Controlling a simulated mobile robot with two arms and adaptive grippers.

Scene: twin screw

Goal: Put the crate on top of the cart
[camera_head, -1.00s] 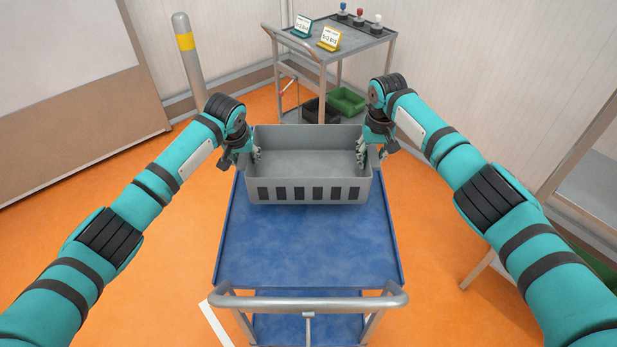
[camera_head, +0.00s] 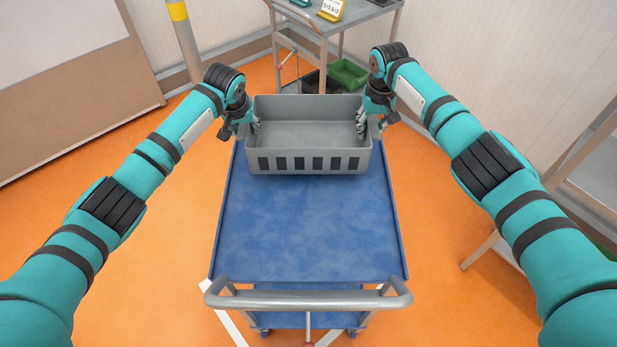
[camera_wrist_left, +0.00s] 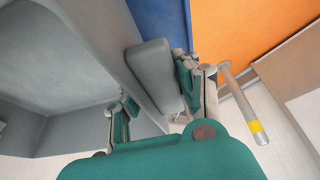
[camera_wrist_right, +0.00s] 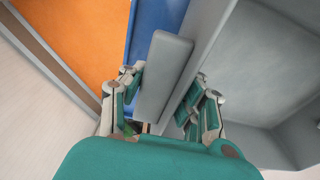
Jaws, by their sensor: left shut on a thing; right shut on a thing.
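The grey crate (camera_head: 308,160) is upright and looks empty, over the far end of the blue cart (camera_head: 310,230). I cannot tell whether its base touches the cart top. My left gripper (camera_head: 254,128) is shut on the crate's left side wall; in the left wrist view its fingers straddle the wall and its grey ledge (camera_wrist_left: 155,75). My right gripper (camera_head: 364,124) is shut on the right side wall; in the right wrist view its fingers straddle the wall and ledge (camera_wrist_right: 165,75). The fingertips are partly hidden.
A grey shelf trolley (camera_head: 330,45) with a yellow sign (camera_head: 331,9) and a green bin (camera_head: 348,73) stands behind the cart. A yellow-banded post (camera_head: 185,40) is at back left. The cart's push handle (camera_head: 308,300) faces me. Its near top is clear.

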